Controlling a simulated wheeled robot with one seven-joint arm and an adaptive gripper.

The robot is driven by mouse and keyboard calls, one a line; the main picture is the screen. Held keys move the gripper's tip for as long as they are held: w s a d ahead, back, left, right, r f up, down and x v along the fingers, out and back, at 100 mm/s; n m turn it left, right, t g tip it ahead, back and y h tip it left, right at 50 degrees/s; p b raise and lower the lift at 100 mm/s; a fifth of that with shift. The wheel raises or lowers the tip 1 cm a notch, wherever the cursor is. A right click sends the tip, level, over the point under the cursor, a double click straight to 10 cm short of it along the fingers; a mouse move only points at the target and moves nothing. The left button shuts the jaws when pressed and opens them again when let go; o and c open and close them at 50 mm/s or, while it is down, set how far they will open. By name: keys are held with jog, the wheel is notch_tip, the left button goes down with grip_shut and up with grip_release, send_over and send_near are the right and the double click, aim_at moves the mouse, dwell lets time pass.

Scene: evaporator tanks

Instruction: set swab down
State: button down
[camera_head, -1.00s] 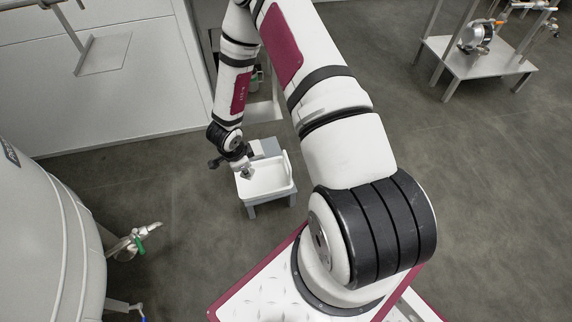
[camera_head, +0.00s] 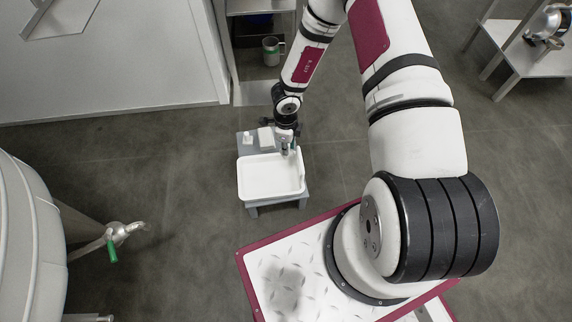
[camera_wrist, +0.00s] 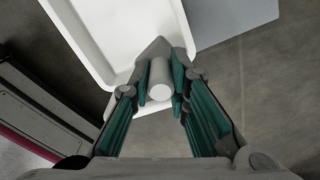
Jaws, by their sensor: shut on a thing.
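My gripper (camera_head: 285,149) is at the back right corner of a white tray (camera_head: 270,192). In the wrist view my gripper (camera_wrist: 160,85) is shut on a white, round-ended cylinder, the swab (camera_wrist: 160,78), held between its teal-padded fingers. The swab's far end is hidden by the gripper. The tray also shows in the wrist view (camera_wrist: 112,32), with its raised rim beyond the fingers. The swab overlaps the tray's corner in this view; I cannot tell whether they touch. The tray stands on a low grey stool (camera_head: 252,211).
A white block (camera_head: 266,138) and a small white piece (camera_head: 248,138) sit behind the tray. A grey mug (camera_head: 271,50) stands on a shelf beyond. A tank (camera_head: 25,230) with a green-handled valve (camera_head: 112,250) is at left. A metal table (camera_head: 530,55) is at far right. Floor around the stool is clear.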

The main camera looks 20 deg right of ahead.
notch_tip(320, 180, down, 11)
jog(key=b, duration=0.4)
jog(key=shift+a+r, duration=0.1)
jog(key=shift+r, duration=0.1)
jog(key=c, duration=1.9)
grip_release()
jog(key=shift+c, duration=0.2)
jog(key=shift+o, duration=0.7)
notch_tip(320, 180, up, 12)
jog(key=p, duration=0.5)
jog(key=shift+a, duration=0.1)
